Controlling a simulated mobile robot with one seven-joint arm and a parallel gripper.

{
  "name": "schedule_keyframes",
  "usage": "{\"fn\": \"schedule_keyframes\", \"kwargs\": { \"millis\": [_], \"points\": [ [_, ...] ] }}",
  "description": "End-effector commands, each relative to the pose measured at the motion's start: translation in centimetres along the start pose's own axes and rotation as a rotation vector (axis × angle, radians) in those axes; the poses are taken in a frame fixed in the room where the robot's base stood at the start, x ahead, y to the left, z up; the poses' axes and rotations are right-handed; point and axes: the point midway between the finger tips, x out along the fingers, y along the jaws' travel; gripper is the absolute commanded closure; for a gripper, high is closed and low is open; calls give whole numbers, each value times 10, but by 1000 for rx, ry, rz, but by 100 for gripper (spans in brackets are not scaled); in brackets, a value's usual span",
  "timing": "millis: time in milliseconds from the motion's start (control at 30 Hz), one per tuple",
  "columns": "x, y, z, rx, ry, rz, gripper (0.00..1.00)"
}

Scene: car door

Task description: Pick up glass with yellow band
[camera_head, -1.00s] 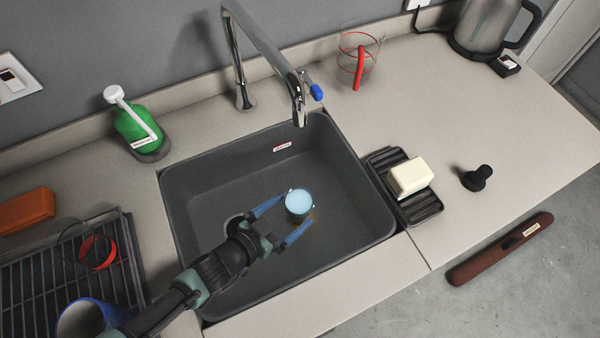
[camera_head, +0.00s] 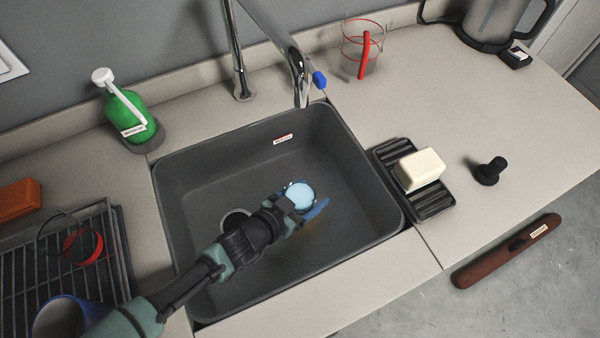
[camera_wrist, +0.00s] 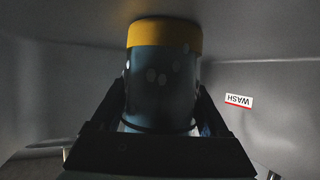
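The glass with the yellow band (camera_head: 302,194) is inside the dark sink, with its pale blue round top visible in the head view. In the wrist view the same glass (camera_wrist: 162,85) fills the middle, dark blue with light spots and a yellow band (camera_wrist: 165,35). In the wrist view the dark fingers lie against both sides of the glass. The lower part of the glass is mostly hidden in the head view, so its contact with the sink floor cannot be seen.
The sink (camera_head: 205,180) has walls all round, and the faucet (camera_head: 285,45) reaches over its back edge. A soap dish (camera_head: 432,203) with a pale soap bar (camera_head: 420,168) lies right of it. A rack (camera_head: 112,225) and a green bottle (camera_head: 128,112) stand left.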

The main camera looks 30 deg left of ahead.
Motion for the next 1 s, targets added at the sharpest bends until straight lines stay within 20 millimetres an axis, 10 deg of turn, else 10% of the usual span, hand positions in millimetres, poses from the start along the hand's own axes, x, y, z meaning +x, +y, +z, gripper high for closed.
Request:
{"fn": "schedule_keyframes", "kwargs": {
  "millis": [400,1000],
  "points": [
    [0,0,0,0,0,-1,100],
    [-20,-1,-42,4,5,1,100]
  ]
}}
